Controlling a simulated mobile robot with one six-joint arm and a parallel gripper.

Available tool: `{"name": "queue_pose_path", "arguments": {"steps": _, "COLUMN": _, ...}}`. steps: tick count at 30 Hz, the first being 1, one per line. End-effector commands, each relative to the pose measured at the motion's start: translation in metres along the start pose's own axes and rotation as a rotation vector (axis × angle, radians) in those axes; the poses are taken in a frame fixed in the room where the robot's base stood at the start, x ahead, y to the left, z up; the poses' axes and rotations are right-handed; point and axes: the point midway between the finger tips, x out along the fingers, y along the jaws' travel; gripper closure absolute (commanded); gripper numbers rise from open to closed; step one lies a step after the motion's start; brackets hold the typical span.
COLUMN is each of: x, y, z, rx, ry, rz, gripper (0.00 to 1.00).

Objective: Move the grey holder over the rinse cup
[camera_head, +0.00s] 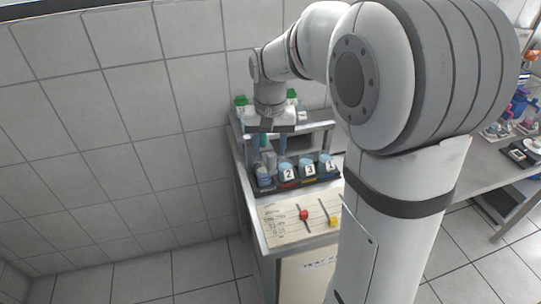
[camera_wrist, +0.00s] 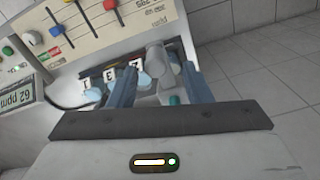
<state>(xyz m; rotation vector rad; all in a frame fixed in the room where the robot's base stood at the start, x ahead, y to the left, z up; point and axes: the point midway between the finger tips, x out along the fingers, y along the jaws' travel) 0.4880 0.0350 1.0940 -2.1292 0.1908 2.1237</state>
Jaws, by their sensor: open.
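My gripper (camera_head: 272,150) points down over the rack bench, just behind the row of cups. In the wrist view its two blue-grey fingers (camera_wrist: 157,62) stand apart. A grey cylindrical piece, apparently the grey holder (camera_wrist: 157,60), shows between the fingertips; I cannot tell whether it touches either one. It is small and partly hidden in the head view. Three blue-topped cups labelled 2 (camera_head: 288,174), 3 (camera_head: 310,170) and 1 (camera_head: 329,166) stand in a row. A cup without a visible number (camera_head: 263,177) stands at the row's left end and may be the rinse cup.
A sloped panel in front of the cups carries a red slider (camera_head: 304,215) and a yellow slider (camera_head: 333,222). Green-capped bottles (camera_head: 241,100) stand behind on the raised shelf. A ppm display (camera_wrist: 18,92) shows in the wrist view. The tiled wall is close on the left.

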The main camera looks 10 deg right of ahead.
Motion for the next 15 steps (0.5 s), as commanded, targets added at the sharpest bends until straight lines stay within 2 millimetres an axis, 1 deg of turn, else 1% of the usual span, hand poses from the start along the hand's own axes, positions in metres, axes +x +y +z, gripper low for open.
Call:
{"name": "queue_pose_path", "arguments": {"steps": 1, "x": -0.009, "y": 0.0, "z": 0.0, "rx": 0.0, "ry": 0.004, "rz": -0.001, "gripper": 0.55}}
{"name": "queue_pose_path", "arguments": {"steps": 3, "x": -0.02, "y": 0.0, "z": -0.001, "rx": 0.0, "ry": 0.003, "rz": -0.001, "gripper": 0.55}}
{"name": "queue_pose_path", "arguments": {"steps": 6, "x": -0.031, "y": 0.0, "z": -0.001, "rx": 0.0, "ry": 0.002, "rz": -0.001, "gripper": 0.55}}
{"name": "queue_pose_path", "arguments": {"steps": 9, "x": -0.036, "y": 0.0, "z": 0.0, "rx": 0.0, "ry": 0.0, "rz": -0.001, "gripper": 0.55}}
{"name": "queue_pose_path", "arguments": {"steps": 15, "x": -0.038, "y": 0.0, "z": 0.0, "rx": 0.0, "ry": -0.001, "rz": -0.001, "gripper": 0.55}}
